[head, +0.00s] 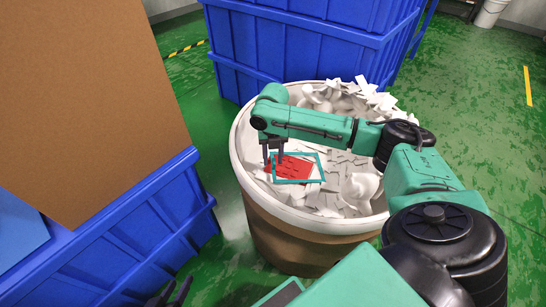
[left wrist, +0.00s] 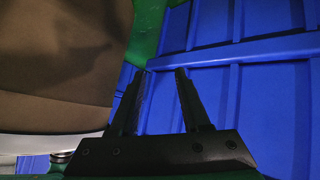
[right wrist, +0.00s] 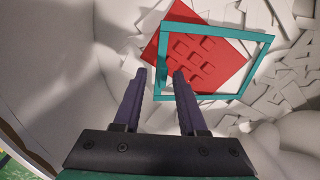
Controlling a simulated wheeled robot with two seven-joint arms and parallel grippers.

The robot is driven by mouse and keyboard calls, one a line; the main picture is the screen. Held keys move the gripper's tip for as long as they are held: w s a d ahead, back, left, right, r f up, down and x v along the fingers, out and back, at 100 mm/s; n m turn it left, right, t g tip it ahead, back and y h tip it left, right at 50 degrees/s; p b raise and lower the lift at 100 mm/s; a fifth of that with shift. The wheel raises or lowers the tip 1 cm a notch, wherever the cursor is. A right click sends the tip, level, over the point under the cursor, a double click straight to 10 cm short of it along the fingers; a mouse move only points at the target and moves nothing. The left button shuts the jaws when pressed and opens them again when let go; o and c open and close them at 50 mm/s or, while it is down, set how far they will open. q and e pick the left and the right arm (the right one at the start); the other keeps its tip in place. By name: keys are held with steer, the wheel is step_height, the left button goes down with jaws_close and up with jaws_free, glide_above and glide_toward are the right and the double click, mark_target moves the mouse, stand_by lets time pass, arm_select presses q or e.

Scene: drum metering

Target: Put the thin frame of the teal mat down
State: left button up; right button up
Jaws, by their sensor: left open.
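The thin teal frame (head: 322,170) is over the white filling inside the drum, at its left part. It also shows in the right wrist view (right wrist: 262,58). A red piece with raised blocks (head: 291,168) shows through its opening, turned at an angle to it and reaching past its edge. My right gripper (head: 273,150) is above the frame's left side, fingers apart. In the right wrist view the right gripper (right wrist: 160,74) has one frame corner showing between its fingers; contact cannot be told. My left gripper (head: 175,290) is open and empty, low outside the drum.
The round drum (head: 290,240) has a pale rim and holds white scraps and rounded lumps. A blue bin (head: 300,50) stands behind it. Another blue bin (head: 130,235) with a tall brown board (head: 85,90) stands at left.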

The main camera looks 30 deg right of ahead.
steer(key=shift+r, duration=0.3)
step_height(320, 180, up, 6)
steer(key=p, duration=0.3)
arm_select(q)
steer(key=s+a+r+g+y+p, duration=0.1)
steer(key=s+a+r+g+y, duration=0.3)
steer(key=a, duration=0.6)
step_height(320, 180, up, 3)
steer(key=shift+s+a+r+g+p, duration=0.2)
steer(key=shift+s+a+g+p, duration=0.2)
steer(key=shift+s+g, duration=0.65)
arm_select(e)
step_height(320, 180, up, 6)
steer(key=shift+f, duration=0.2)
arm_select(q)
steer(key=shift+d, duration=0.1)
